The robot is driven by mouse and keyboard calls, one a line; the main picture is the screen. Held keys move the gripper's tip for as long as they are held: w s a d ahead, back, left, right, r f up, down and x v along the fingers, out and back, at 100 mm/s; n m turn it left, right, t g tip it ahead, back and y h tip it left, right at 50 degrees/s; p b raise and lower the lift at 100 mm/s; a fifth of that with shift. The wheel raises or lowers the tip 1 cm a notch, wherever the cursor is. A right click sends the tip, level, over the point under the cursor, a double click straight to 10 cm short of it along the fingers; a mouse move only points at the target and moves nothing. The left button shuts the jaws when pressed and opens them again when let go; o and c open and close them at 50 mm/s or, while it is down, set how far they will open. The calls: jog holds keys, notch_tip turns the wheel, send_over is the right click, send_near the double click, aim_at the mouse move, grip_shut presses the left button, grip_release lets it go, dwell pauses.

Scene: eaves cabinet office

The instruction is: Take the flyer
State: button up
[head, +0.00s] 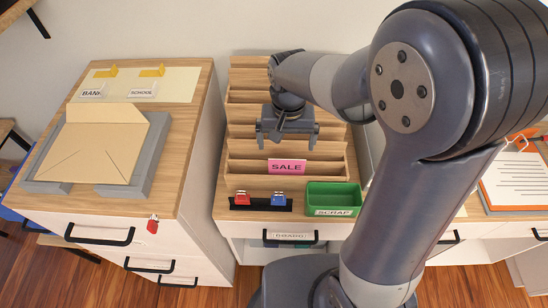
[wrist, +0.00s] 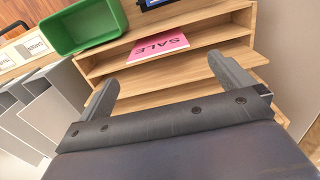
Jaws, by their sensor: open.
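The flyer is a pink sheet (head: 287,166) marked SALE, standing in a lower slot of the stepped wooden rack (head: 245,150) in the head view. It also shows in the wrist view (wrist: 158,47), lying beyond my fingers. My gripper (head: 287,138) is open and empty. In the head view it hangs above the rack, behind and above the flyer. In the wrist view its two fingers (wrist: 170,82) are spread wide, apart from the flyer. The flyer's lower edge is hidden in the slot.
A green SCRAP bin (head: 333,197) and red and blue clips (head: 260,199) stand in front of the rack. At left, a cabinet holds a grey tray (head: 45,185) with an open envelope (head: 95,150). A clipboard (head: 517,180) lies at right.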

aim_at(287, 164)
notch_tip(287, 164, down, 4)
jog(key=shift+s+d, duration=0.1)
jog(key=shift+s, duration=0.05)
jog(key=shift+d+f+p, duration=0.15)
jog(key=shift+f+p, duration=0.55)
jog(key=shift+f, duration=2.45)
jog(key=c, duration=0.7)
jog(key=shift+r, duration=0.15)
